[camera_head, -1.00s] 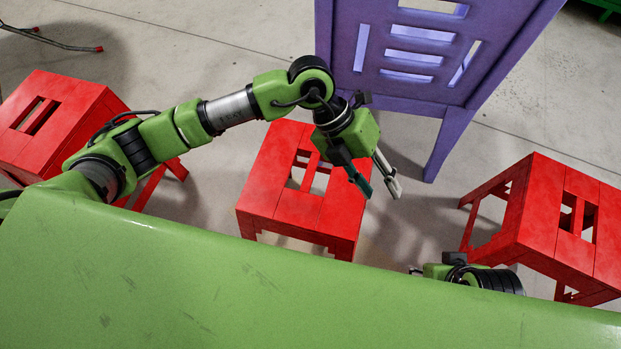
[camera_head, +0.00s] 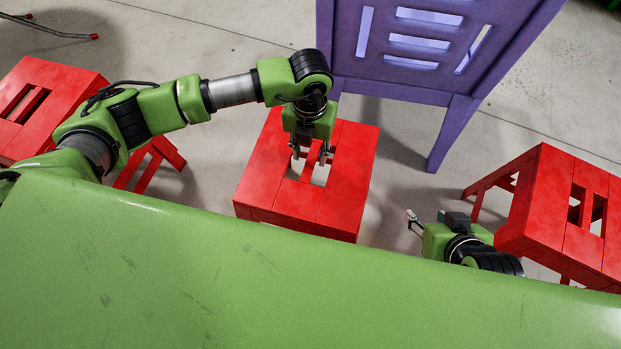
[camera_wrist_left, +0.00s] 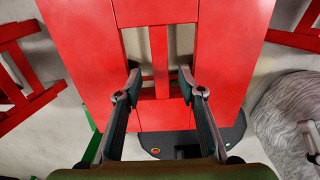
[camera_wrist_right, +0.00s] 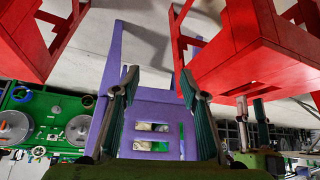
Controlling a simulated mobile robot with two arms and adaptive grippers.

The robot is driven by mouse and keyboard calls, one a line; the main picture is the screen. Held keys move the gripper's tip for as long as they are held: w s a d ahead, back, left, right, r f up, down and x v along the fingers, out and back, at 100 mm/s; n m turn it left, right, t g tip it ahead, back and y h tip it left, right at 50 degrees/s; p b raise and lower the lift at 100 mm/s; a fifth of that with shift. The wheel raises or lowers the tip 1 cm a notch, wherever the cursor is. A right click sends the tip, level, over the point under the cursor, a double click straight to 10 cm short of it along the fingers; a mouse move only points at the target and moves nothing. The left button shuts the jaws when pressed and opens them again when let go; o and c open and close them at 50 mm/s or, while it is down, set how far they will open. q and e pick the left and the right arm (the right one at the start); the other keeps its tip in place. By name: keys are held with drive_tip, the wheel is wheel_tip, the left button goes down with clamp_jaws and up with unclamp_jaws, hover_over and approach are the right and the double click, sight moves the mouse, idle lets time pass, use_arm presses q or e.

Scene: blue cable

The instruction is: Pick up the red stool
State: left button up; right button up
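Three red stools are in the head view. The middle red stool (camera_head: 345,175) stands upright on the floor in front of me, with two slots in its seat. My left gripper (camera_head: 311,158) is over this seat, pointing down at the slots. In the left wrist view its fingers (camera_wrist_left: 157,88) are apart, on either side of the bar between the slots, with nothing held. I cannot tell whether the tips have entered the slots. My right gripper (camera_head: 413,222) is low, between the middle and right stools. In the right wrist view its fingers (camera_wrist_right: 158,85) are apart and empty.
Another red stool (camera_head: 560,215) stands at the right and one (camera_head: 60,105) at the left, partly behind my left arm. A purple chair (camera_head: 400,80) stands just behind the middle stool. Grey floor (camera_head: 230,40) is bare at the back left.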

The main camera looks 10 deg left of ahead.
sight(310, 162)
use_arm(q)
drive_tip(key=shift+f, duration=0.4)
wheel_tip(310, 162, down, 4)
drive_tip(key=shift+s+f+b, duration=0.1)
drive_tip(key=shift+b, duration=0.7)
drive_tip(key=shift+f, duration=0.15)
clamp_jaws()
use_arm(e)
drive_tip(key=w+a+r+t+y, duration=0.1)
drive_tip(key=w+a+r+t, duration=0.1)
drive_tip(key=w+r+t, duration=0.2)
drive_tip(key=w+r, duration=0.1)
drive_tip(key=w, duration=0.2)
drive_tip(key=shift+a+r, duration=0.3)
drive_tip(key=shift+r, duration=0.1)
